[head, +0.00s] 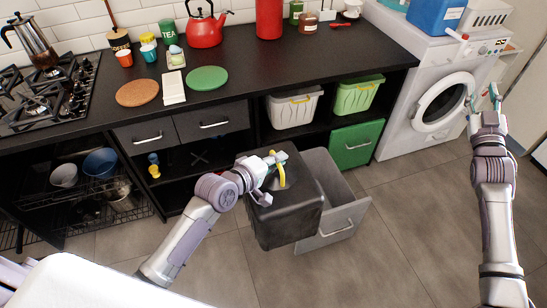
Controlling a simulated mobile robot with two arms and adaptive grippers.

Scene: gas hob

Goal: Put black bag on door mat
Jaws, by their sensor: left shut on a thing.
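The black bag (291,210) is a dark, boxy sack with a yellow tie at its top, in the middle of the head view. My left gripper (277,162) is shut on the bag at this yellow tie. The bag hangs upright beside the open grey bin (346,215) and overlaps its left part in the picture. I cannot tell if the two touch. My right gripper (484,97) is open and empty, in front of the washing machine. I do not see a door mat in this view.
The grey bin is pulled out from under the black counter (260,90). A white washing machine (425,100) stands at the right. A green drawer (356,143) is closed. The tiled floor (410,230) between the bin and my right arm is clear.

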